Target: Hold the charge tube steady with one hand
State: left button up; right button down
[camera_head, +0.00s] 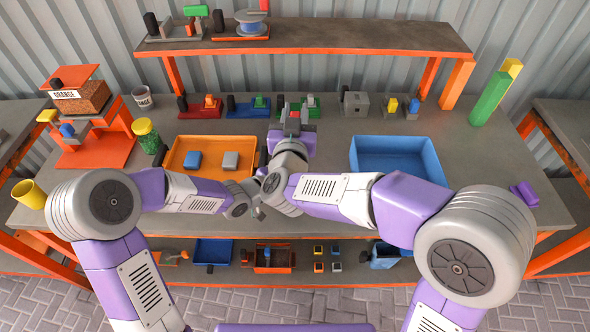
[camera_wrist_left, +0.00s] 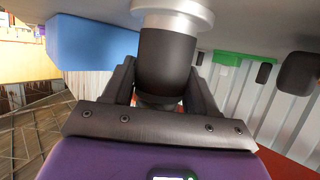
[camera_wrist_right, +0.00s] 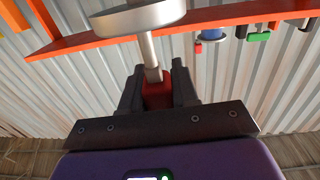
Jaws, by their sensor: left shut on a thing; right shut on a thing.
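My right gripper (camera_head: 292,118) is at the middle of the bench, in front of the shelf. In the right wrist view its jaws (camera_wrist_right: 158,88) are shut on a red handle (camera_wrist_right: 157,92) with a metal rod (camera_wrist_right: 150,50) and a wide pale disc (camera_wrist_right: 137,16). My left gripper is mostly hidden by arm links in the head view. In the left wrist view its jaws (camera_wrist_left: 163,85) are shut on a black cylinder (camera_wrist_left: 165,58) with a silver collar (camera_wrist_left: 172,14). This may be the charge tube; its far end is out of view.
An orange tray (camera_head: 178,160) with blue and grey blocks lies left of my grippers. A blue bin (camera_head: 398,150) stands to the right. Coloured fixtures (camera_head: 248,107) line the back under the shelf (camera_head: 340,38). A green jar (camera_head: 146,136) and yellow cup (camera_head: 29,194) stand left.

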jog(key=shift+f, duration=1.75)
jog(key=c, duration=0.8)
grip_release()
jog(key=shift+r, duration=0.1)
jog(key=shift+r, duration=0.15)
jog(key=shift+r, duration=3.5)
